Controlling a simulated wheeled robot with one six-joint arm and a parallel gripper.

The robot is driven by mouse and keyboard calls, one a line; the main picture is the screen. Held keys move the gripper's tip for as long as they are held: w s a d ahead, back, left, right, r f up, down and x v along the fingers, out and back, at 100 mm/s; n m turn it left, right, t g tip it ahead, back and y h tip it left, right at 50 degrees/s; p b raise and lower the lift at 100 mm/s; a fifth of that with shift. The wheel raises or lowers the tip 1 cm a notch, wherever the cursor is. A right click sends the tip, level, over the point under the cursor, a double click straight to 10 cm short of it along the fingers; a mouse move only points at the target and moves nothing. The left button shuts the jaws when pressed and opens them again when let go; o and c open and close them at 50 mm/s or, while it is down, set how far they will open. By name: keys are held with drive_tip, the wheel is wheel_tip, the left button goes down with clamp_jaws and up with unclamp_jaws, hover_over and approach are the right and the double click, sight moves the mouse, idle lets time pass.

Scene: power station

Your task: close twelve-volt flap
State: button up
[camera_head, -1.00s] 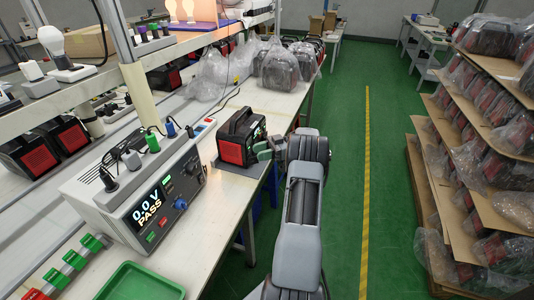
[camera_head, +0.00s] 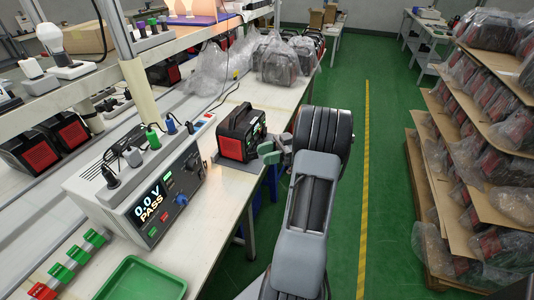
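A black and red power station (camera_head: 240,136) stands on a dark mat (camera_head: 236,164) near the right edge of the workbench. Its lit right face points toward my arm. The twelve-volt flap is too small to make out. My gripper (camera_head: 268,151) is at the right front corner of the power station, with its greenish fingers close to that face. I cannot tell whether they touch it or whether they are open.
A tester reading "0.0V PASS" (camera_head: 152,203) and a green tray (camera_head: 140,280) are on the bench at the front left. Bagged units (camera_head: 277,62) stand farther back. Shelves of bagged units (camera_head: 480,150) are at the right, with green floor between.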

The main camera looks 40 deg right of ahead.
drive_tip(key=shift+o, duration=0.6)
drive_tip(key=shift+f, duration=0.1)
drive_tip(key=s+d+f+m+t+h+b, duration=0.1)
drive_tip(key=s+d+f+t+h+b, duration=0.15)
drive_tip(key=d+f+t+b, duration=0.4)
drive_tip(key=n+t+h+b, duration=0.4)
drive_tip(key=n+h, duration=0.4)
drive_tip(key=n, duration=0.2)
approach(253, 157)
drive_tip(key=shift+y, duration=0.25)
drive_tip(key=x, duration=0.4)
drive_tip(key=d+x, duration=0.1)
drive_tip(key=x, duration=0.1)
drive_tip(key=shift+w+a, duration=0.15)
drive_tip(key=shift+w, duration=0.3)
